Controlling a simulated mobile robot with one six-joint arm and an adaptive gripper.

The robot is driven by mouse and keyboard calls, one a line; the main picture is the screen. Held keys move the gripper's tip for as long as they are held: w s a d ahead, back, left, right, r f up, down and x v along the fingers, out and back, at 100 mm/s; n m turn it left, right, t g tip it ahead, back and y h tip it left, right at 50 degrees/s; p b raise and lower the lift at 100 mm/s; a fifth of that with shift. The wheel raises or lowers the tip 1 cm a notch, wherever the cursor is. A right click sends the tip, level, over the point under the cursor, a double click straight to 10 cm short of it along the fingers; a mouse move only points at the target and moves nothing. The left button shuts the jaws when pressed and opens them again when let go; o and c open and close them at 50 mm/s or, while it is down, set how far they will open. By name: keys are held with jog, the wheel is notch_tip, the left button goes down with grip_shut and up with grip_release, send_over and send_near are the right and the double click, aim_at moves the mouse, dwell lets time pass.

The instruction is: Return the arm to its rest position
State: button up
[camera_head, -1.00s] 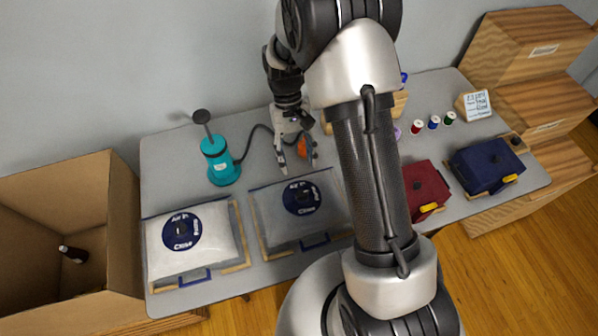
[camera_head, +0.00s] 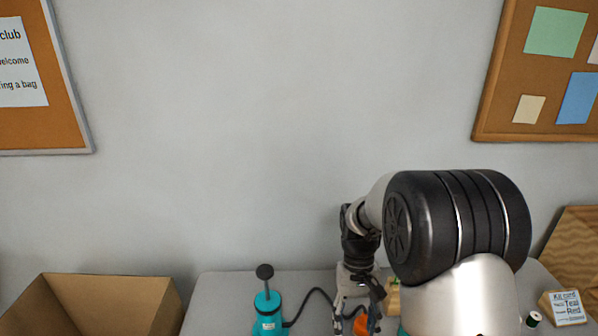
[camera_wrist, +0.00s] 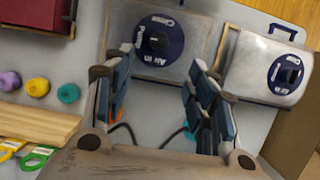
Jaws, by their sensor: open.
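My gripper (camera_head: 352,320) hangs at the end of my arm, low in the head view, near the back of the grey table. Its lower part is cut off by the frame edge there. In the wrist view my gripper (camera_wrist: 157,65) is open, its two fingers apart with nothing between them. A grey bag with a round blue valve label (camera_wrist: 160,38) shows beyond the fingers. My arm is bent, with a large black joint in front of the wall at the right of the head view.
A teal pump (camera_head: 268,315) with a black hose stands left of my gripper. An open cardboard box (camera_head: 110,300) is at far left. A white bag (camera_wrist: 262,70), yarn balls (camera_wrist: 38,87) and a red case (camera_wrist: 35,15) lie around. An orange item (camera_head: 361,325) is beside the gripper.

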jog(key=s+r+t+b, duration=0.1)
jog(key=s+r+t, duration=0.1)
jog(key=s+r, duration=0.35)
jog(key=s+r+t, duration=0.2)
jog(key=s+r, duration=0.1)
jog(key=r, duration=0.5)
jog(key=s+r+t+b, duration=0.1)
jog(key=s+t, duration=0.3)
jog(key=s, duration=0.7)
jog(key=shift+s+r+t, duration=0.3)
jog(key=shift+s+r, duration=0.1)
jog(key=shift+r, duration=0.15)
